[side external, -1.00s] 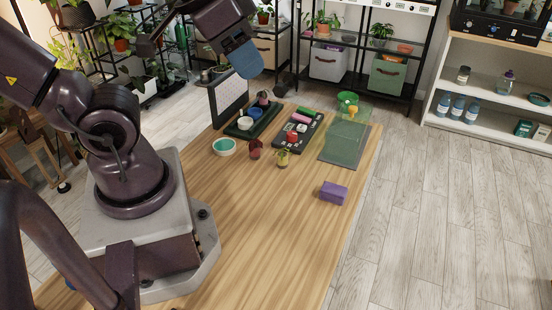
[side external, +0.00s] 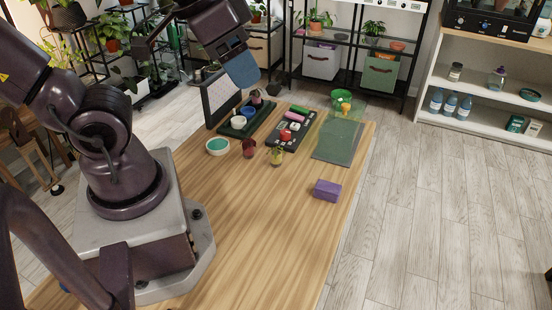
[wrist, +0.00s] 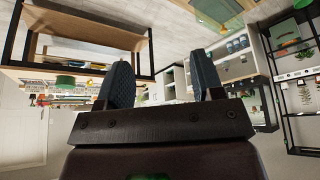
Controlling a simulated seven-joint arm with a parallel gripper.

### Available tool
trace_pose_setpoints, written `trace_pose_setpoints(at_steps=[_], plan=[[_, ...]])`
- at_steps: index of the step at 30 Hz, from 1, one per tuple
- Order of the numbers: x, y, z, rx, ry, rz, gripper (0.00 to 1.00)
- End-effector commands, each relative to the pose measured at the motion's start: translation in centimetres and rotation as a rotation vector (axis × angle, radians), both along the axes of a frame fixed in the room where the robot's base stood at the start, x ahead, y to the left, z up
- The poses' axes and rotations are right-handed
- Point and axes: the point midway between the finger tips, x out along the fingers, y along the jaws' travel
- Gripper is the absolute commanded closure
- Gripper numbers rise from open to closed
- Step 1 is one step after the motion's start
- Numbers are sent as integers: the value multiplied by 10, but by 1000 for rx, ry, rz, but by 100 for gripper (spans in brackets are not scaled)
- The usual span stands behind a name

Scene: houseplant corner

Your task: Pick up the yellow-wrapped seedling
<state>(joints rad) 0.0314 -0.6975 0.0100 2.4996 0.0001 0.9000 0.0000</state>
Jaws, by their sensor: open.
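A small seedling in a yellowish wrap (side external: 276,157) stands upright on the wooden table, near the middle of the side view. A dark red-wrapped seedling (side external: 249,149) stands just left of it. My gripper (side external: 242,70) is high above the far left part of the table, well apart from both seedlings. Only one blue fingertip shows clearly there. In the wrist view my gripper (wrist: 163,82) has its two dark blue fingers spread apart with nothing between them. The seedlings cannot be made out in the wrist view.
A teal-topped bowl (side external: 218,146), a dark tray with pots (side external: 236,131), a black tray with coloured blocks (side external: 277,141) and a green mat (side external: 335,151) lie around the seedlings. A purple block (side external: 327,190) sits at right. The near table (side external: 255,240) is clear.

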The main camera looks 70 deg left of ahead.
Motion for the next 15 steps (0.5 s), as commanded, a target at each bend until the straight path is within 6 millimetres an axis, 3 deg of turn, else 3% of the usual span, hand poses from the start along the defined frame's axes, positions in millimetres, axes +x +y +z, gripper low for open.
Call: trace_pose_setpoints(at_steps=[8,15], plan=[[26,-2,-80,-123,312,89,39],[52,21,-163,-142,414,399,39]])
